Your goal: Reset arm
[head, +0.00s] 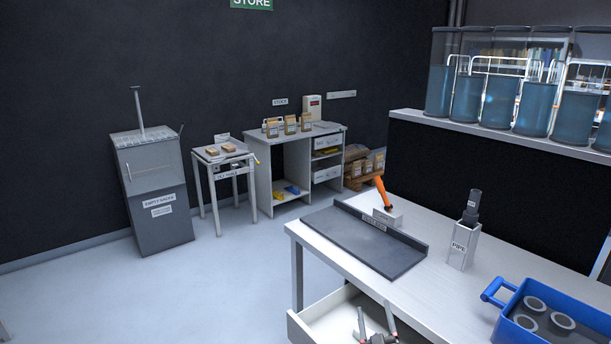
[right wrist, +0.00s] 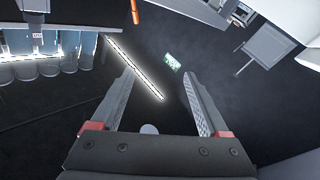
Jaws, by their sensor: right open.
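My right gripper (head: 376,318) shows at the bottom edge of the head view, by the open white drawer (head: 325,318) of the near workbench. Its two fingers stand apart and point up. In the right wrist view the fingers (right wrist: 158,80) are wide apart with nothing held between them. Whether the gripper is over the drawer or in front of it, I cannot tell. Most of my right arm is out of the picture. My left gripper shows in neither view.
The workbench (head: 460,290) carries a dark tray (head: 360,240), an orange-handled tool (head: 382,192), a holder marked PIPE (head: 462,246) and a blue crate (head: 562,310) with grey rings. Blue-filled tanks (head: 495,95) stand on a shelf behind. The floor (head: 190,290) at left is clear.

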